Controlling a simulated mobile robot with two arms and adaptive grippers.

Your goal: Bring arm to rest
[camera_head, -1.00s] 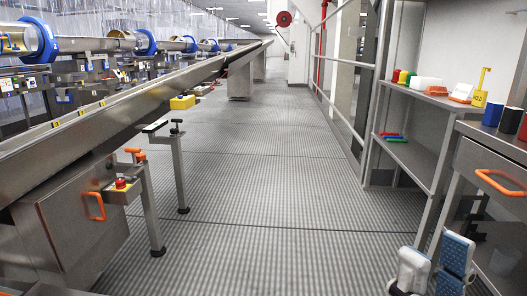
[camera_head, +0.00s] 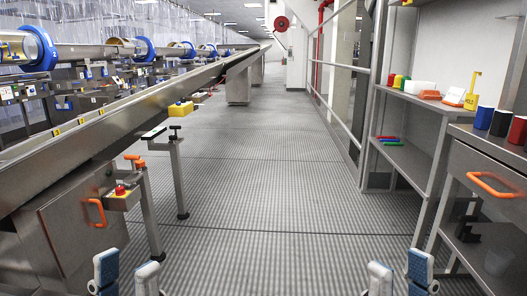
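My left gripper (camera_head: 127,272) shows at the bottom left edge of the head view, with a blue-padded finger and a white finger apart. Nothing is between them. My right gripper (camera_head: 400,271) shows at the bottom right edge, also with its two fingers apart and nothing between them. Both grippers are in front of the ribbed floor and touch nothing that I can see. The arms behind them are below the picture.
A long metal conveyor (camera_head: 120,121) runs along the left, with a control post carrying a red button (camera_head: 120,190). A metal shelf (camera_head: 408,165) and a drawer cabinet with an orange handle (camera_head: 490,184) stand on the right. The grey floor (camera_head: 260,190) between is clear.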

